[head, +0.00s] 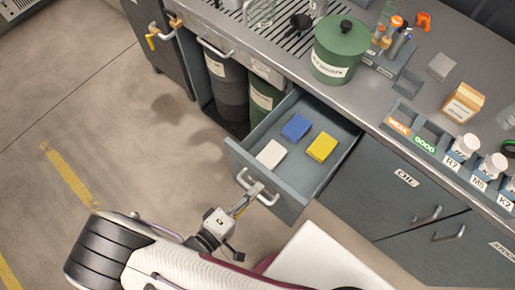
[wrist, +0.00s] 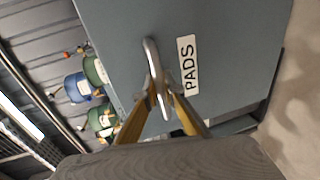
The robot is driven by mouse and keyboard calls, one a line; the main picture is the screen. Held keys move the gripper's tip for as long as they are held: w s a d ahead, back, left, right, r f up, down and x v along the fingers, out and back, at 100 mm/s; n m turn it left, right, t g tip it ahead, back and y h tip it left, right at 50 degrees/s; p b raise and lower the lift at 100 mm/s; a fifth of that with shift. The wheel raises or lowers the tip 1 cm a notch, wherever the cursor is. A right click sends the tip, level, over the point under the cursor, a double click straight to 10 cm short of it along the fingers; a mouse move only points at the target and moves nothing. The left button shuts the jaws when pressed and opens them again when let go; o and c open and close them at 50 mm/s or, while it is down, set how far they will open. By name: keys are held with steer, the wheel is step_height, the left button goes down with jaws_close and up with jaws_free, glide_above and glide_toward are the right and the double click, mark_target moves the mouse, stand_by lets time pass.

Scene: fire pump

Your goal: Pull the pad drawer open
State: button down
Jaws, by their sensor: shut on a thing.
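The pad drawer (head: 305,178) stands open in the head view, pulled out from under the counter. It holds a white pad (head: 271,154), a blue pad (head: 296,127) and a yellow pad (head: 321,147). In the wrist view its grey front (wrist: 225,50) bears a "PADS" label (wrist: 188,65). My gripper (head: 243,202) is at the drawer front, shut on the metal bar handle (head: 258,187). In the wrist view the fingers of my gripper (wrist: 163,92) close around the handle (wrist: 151,60) near its lower part.
Dark and green bins (head: 228,85) stand in the bay left of the drawer. A green lidded pot (head: 340,50), bottles and a labelled rack (head: 420,130) stand on the counter (head: 375,95). The OIL cabinet (head: 375,180) is right of the drawer. Open floor (head: 110,130) lies to the left.

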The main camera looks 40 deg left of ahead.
steer(key=c, duration=2.2)
jaws_free()
steer(key=shift+o, duration=0.2)
steer(key=shift+s, duration=0.15)
steer(key=v, duration=1.1)
steer(key=shift+s, duration=0.35)
steer(key=shift+r, duration=0.1)
